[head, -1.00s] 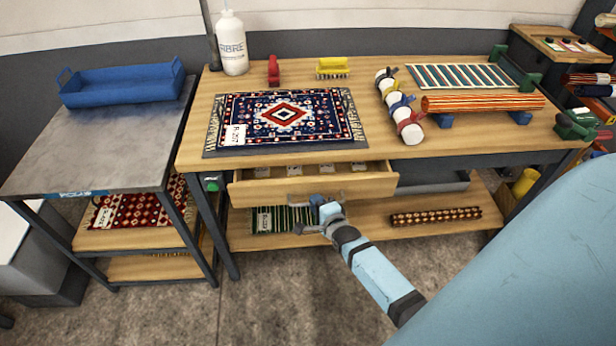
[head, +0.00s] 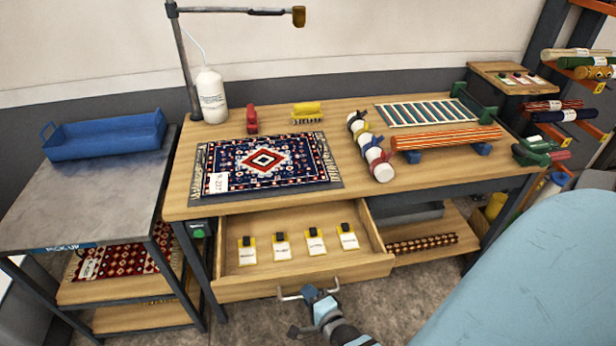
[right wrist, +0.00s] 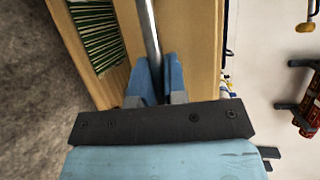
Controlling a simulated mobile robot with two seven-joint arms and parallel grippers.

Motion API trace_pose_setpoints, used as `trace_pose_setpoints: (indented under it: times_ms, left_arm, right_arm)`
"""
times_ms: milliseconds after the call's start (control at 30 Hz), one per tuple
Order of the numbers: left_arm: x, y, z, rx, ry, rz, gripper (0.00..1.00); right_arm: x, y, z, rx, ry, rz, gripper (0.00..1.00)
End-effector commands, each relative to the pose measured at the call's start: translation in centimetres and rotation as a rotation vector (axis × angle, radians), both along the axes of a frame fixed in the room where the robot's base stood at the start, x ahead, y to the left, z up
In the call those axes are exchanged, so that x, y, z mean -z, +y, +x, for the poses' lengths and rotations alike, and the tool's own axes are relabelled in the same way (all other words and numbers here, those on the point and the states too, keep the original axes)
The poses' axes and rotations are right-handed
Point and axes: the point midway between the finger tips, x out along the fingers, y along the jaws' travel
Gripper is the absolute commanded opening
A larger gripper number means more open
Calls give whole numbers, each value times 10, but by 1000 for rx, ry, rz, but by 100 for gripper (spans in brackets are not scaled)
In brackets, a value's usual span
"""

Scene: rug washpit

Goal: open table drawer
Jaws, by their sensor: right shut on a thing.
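The table drawer (head: 300,283) stands pulled out from under the wooden table (head: 400,183). Several cards with yellow edges and dark clips lie inside it. My right gripper (head: 312,294) is at the drawer's front, shut on the metal bar handle (head: 292,297). In the right wrist view the blue fingers (right wrist: 160,80) close around the handle bar (right wrist: 150,35), with the wooden drawer front (right wrist: 195,50) just beyond. My left gripper is not in view.
A patterned rug (head: 265,162) lies on the table top. A white bottle (head: 211,96), a red tool (head: 252,119) and a yellow brush (head: 307,111) stand behind it. A grey side table (head: 100,190) with a blue tray (head: 108,135) stands at left. Bare floor lies in front.

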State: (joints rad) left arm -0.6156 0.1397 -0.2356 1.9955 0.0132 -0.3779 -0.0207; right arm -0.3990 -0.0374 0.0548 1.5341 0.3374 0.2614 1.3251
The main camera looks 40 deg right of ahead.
Motion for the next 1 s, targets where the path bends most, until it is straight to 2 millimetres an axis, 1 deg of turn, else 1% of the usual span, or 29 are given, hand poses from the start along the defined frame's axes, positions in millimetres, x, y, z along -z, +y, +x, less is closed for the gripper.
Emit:
trace_pose_setpoints:
  times_ms: [400,433,467,500,533,833,933,1000]
  left_arm:
    - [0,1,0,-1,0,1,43]
    - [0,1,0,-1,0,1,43]
    - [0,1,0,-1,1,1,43]
    - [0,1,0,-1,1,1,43]
    - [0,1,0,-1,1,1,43]
    - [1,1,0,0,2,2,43]
    - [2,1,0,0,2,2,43]
    - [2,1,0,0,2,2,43]
  right_arm:
    - [-1,1,-1,0,-2,0,0]
    - [-1,1,-1,0,-2,0,15]
    - [-1,1,-1,0,-2,0,22]
    - [-1,1,-1,0,-2,0,31]
    - [-1,1,-1,0,-2,0,37]
    - [0,1,-2,0,-1,0,37]
    - [-1,2,-11,0,1,-1,37]
    - [-3,4,-21,0,1,-1,37]
